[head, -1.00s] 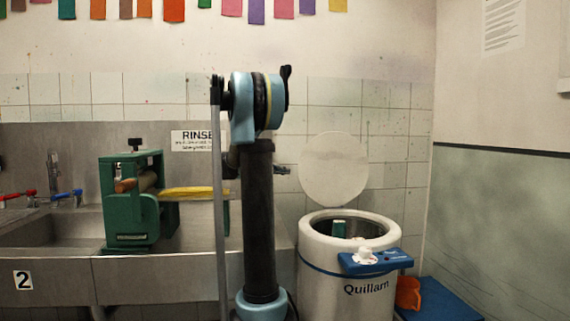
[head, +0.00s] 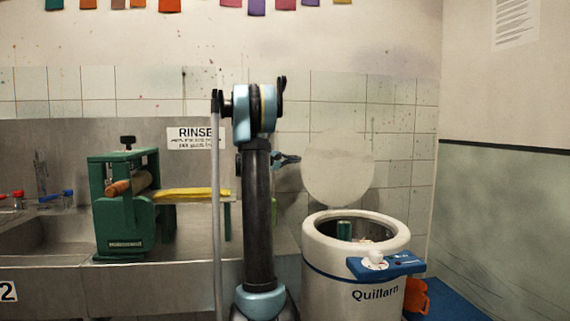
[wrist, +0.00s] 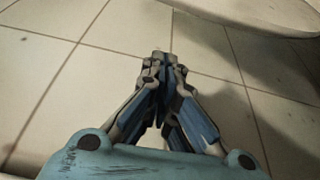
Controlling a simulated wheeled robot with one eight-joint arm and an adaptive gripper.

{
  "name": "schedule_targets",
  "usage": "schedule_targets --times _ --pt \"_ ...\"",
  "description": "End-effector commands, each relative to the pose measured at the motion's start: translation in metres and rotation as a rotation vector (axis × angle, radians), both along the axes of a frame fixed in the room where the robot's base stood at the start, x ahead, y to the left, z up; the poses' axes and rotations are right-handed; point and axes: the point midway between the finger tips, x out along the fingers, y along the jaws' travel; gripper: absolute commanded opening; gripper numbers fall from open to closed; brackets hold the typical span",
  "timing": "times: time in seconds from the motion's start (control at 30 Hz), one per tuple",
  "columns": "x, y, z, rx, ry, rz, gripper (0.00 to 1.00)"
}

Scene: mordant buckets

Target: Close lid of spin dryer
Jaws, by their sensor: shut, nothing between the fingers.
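The spin dryer (head: 325,281) is a white drum labelled Quillarn, at the right in the head view. Its round white lid (head: 339,170) stands upright behind the opening, so the drum is open. A green item and some pale material show inside. My gripper (head: 291,159) is partly hidden behind my arm, left of the lid and apart from it. In the wrist view my gripper (wrist: 164,58) has its fingers together and empty, in front of white tiles. A pale curved edge at the top right of that view is probably the lid (wrist: 270,12).
A green mangle (head: 124,215) with a yellow cloth (head: 192,195) stands by the steel sink (head: 42,236) at the left. A blue control panel (head: 385,265) juts from the dryer's front. An orange object (head: 416,296) lies beside it, near the right wall.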

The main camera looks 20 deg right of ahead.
Motion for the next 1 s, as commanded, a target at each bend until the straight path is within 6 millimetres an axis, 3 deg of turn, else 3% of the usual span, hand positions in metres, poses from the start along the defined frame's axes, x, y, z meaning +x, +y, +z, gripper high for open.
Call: schedule_targets --times 0.07,0.2,0.43,1.0 --pt "0.001 -0.015 0.0 0.0 0.0 -0.003 0.0" --pt "-0.018 -0.007 0.001 0.0 0.0 0.0 0.0" --pt "-0.035 -0.004 0.002 0.0 0.0 0.0 0.0" --pt "-0.041 -0.002 0.002 -0.002 -0.012 0.001 0.0"
